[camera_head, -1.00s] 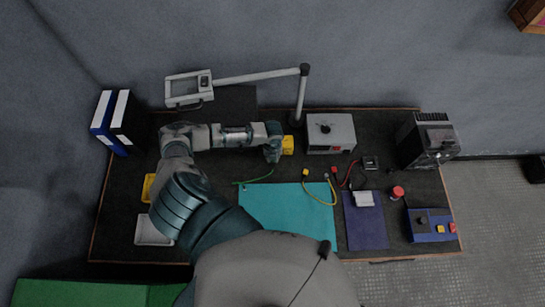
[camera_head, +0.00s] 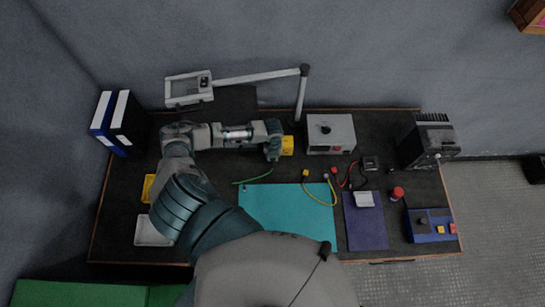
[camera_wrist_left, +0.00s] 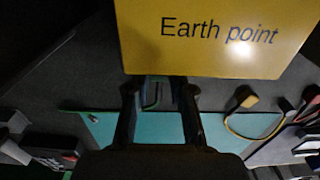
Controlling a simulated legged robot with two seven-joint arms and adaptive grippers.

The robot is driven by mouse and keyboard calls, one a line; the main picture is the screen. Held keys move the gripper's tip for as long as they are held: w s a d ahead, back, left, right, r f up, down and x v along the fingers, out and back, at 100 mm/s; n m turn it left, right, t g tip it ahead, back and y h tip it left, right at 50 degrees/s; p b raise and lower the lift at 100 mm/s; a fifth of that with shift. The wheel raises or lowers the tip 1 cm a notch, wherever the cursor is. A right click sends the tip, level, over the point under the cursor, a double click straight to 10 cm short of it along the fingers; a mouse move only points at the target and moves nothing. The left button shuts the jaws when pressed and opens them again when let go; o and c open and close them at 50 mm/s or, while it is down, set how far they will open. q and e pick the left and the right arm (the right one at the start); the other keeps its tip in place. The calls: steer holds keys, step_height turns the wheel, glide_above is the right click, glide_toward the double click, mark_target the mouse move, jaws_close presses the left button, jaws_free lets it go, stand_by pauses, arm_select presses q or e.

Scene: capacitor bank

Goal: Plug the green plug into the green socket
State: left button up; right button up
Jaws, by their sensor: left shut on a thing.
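My left gripper (camera_head: 275,155) is at the yellow box (camera_head: 287,145) in the head view. The wrist view shows the box close up, with "Earth point" written on its face (camera_wrist_left: 215,35). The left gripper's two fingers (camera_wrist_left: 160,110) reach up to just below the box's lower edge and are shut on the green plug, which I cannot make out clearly. Part of a green cable (camera_wrist_left: 152,97) shows between the fingers. The green cable (camera_head: 253,177) also lies on the bench in the head view. The green socket is not visible. My right gripper is not in view.
A teal mat (camera_head: 290,213) lies in front of the box. Yellow (camera_head: 320,195) and red (camera_head: 345,176) leads lie on the right. Binders (camera_head: 125,122) stand far left.

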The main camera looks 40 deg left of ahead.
arm_select(q)
steer(key=shift+w+a, duration=0.1)
steer(key=o, duration=0.9)
steer(key=shift+c, duration=0.2)
step_height(320, 180, up, 12)
steer(key=shift+f, duration=0.1)
